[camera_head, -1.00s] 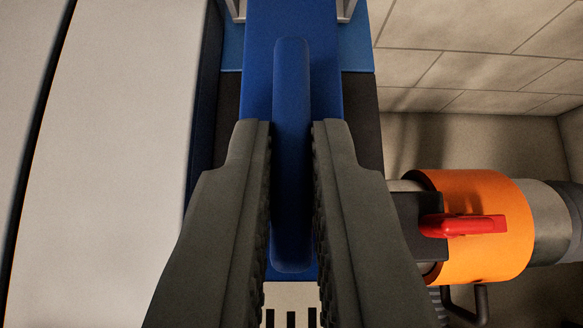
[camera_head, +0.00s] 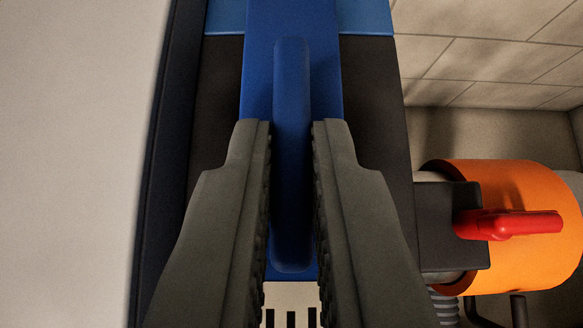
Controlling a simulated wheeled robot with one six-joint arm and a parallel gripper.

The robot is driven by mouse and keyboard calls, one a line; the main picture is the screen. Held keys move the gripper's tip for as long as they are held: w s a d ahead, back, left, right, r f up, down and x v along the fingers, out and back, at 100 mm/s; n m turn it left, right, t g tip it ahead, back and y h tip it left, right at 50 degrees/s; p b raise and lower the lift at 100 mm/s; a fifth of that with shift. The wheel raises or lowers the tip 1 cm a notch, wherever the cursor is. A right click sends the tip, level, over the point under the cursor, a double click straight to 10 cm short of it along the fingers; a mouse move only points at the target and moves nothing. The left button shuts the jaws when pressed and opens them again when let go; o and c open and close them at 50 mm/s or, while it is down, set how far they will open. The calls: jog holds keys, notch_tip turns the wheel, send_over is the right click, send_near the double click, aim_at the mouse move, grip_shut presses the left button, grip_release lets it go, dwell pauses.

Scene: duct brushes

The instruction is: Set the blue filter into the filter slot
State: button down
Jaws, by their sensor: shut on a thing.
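The blue filter (camera_head: 257,60) fills the middle of the view, a dark blue slab with a raised blue handle bar (camera_head: 291,80) along its centre. My gripper (camera_head: 292,130) is shut on this handle, one dark grey finger on each side. Behind the filter is a black housing (camera_head: 385,130), with a lighter blue strip (camera_head: 365,16) along the top. I cannot make out the filter slot; the filter and my fingers cover the middle of the housing. I cannot tell whether the filter touches the housing.
A large pale panel (camera_head: 70,160) with a dark edge stands at the left. At the right, an orange cylinder (camera_head: 540,215) with a red lever (camera_head: 505,224) sticks out close to the housing. A tiled wall (camera_head: 490,60) lies behind. A striped black-and-white label (camera_head: 290,319) shows at the bottom.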

jog(key=shift+f, duration=3.5)
jog(key=c, duration=1.4)
grip_release()
jog(key=shift+s, duration=0.1)
jog(key=w+r+v, duration=0.2)
jog(key=r+v, duration=0.1)
jog(key=v, duration=1.7)
jog(key=shift+r, duration=0.15)
